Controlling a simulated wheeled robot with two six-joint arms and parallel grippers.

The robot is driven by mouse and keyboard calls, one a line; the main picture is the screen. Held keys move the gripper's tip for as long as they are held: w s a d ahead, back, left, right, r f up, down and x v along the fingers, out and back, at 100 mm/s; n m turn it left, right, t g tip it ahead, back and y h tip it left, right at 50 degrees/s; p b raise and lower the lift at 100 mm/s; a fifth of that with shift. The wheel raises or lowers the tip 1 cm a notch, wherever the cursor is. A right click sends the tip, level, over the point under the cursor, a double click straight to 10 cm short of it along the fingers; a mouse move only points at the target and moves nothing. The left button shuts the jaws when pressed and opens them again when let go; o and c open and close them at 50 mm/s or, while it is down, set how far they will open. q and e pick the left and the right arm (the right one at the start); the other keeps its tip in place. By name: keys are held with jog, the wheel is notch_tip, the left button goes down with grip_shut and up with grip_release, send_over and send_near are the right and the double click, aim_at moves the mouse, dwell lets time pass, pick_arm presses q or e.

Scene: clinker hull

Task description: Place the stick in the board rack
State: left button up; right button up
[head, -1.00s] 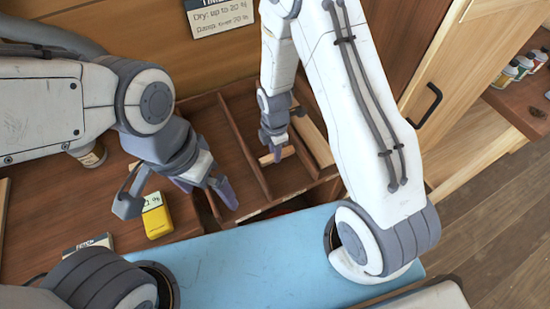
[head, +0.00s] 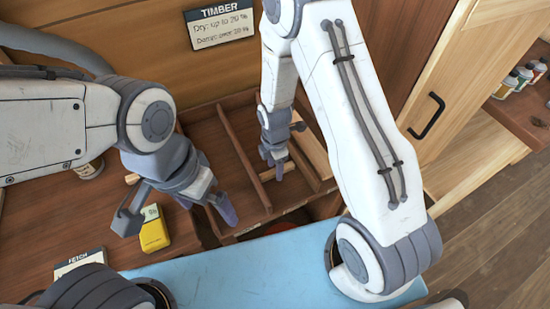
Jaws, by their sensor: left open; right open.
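The board rack (head: 237,150) is a brown wooden tray with long dividers, behind the blue surface. A pale wooden stick (head: 267,176) lies crosswise in one of its right compartments, partly hidden by my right gripper (head: 280,163). That gripper is open, its fingers at the stick; I cannot tell whether they touch it. My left gripper (head: 176,212) is open, fingers wide apart, over the bench left of the rack. Another small pale wooden end (head: 132,178) shows beside my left wrist, mostly hidden.
A yellow meter (head: 154,232) stands on the bench by my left gripper. A pale board (head: 312,152) lies in the rack's right side. A timber sign (head: 220,24) hangs behind. A cabinet door with a black handle (head: 427,115) stands at right. A labelled card (head: 80,262) lies at left.

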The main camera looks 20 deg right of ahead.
notch_tip(320, 180, up, 11)
jog(key=s+a+r+m, duration=0.4)
jog(key=s+r+m, duration=0.2)
jog(key=s, duration=0.4)
jog(key=s+a+r+m+y, duration=0.1)
jog(key=s+a+r+m, duration=0.2)
jog(key=s+r+m, duration=0.3)
jog(key=s+m+b, duration=0.1)
jog(key=s, duration=0.2)
jog(key=shift+s+a+r, duration=0.35)
jog(key=shift+s, duration=0.05)
